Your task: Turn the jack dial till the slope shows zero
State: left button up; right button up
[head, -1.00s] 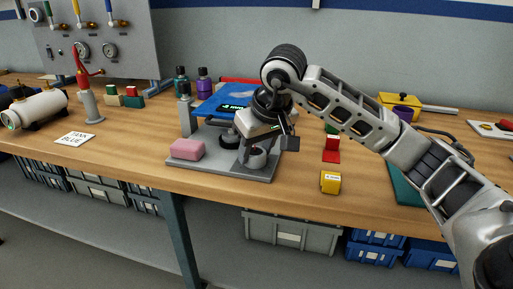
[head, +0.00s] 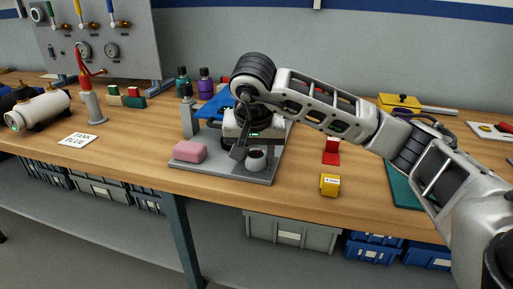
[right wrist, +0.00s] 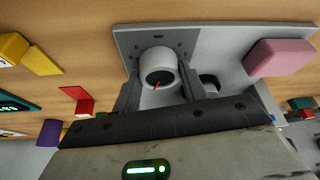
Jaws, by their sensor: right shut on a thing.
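The jack dial (head: 257,161) is a pale round knob with a dark face, at the front right of a grey base plate (head: 232,174). In the right wrist view the dial (right wrist: 157,66) shows a red pointer on its dark face. My right gripper (right wrist: 158,82) is shut on the dial, one finger on each side; in the head view it (head: 250,152) comes down over it. The blue tilted platform (head: 213,107) stands behind, partly covered by my gripper. I cannot see the slope reading now. My left gripper is not in view.
A pink block (head: 190,151) sits on the base plate's left front, beside a grey post (head: 188,117). A yellow block (head: 330,185) and a red piece (head: 332,151) stand to the right. The bench front between plate and yellow block is clear.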

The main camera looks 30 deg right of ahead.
jog(key=m, duration=0.3)
jog(key=shift+w+r+g+h+p, duration=0.1)
jog(key=shift+g+h+p, duration=0.25)
jog(key=shift+g+h, duration=0.05)
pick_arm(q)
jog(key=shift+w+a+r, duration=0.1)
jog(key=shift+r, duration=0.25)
pick_arm(e)
jog(key=shift+m, duration=0.8)
jog(key=shift+g, duration=0.3)
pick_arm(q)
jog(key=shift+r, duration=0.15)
pick_arm(e)
jog(key=o, duration=1)
pick_arm(q)
jog(key=p, duration=0.2)
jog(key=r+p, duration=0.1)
jog(key=p, duration=0.1)
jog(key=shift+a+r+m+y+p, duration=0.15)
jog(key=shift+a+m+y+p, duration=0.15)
pick_arm(e)
jog(key=v, duration=1.6)
jog(key=shift+a, duration=0.3)
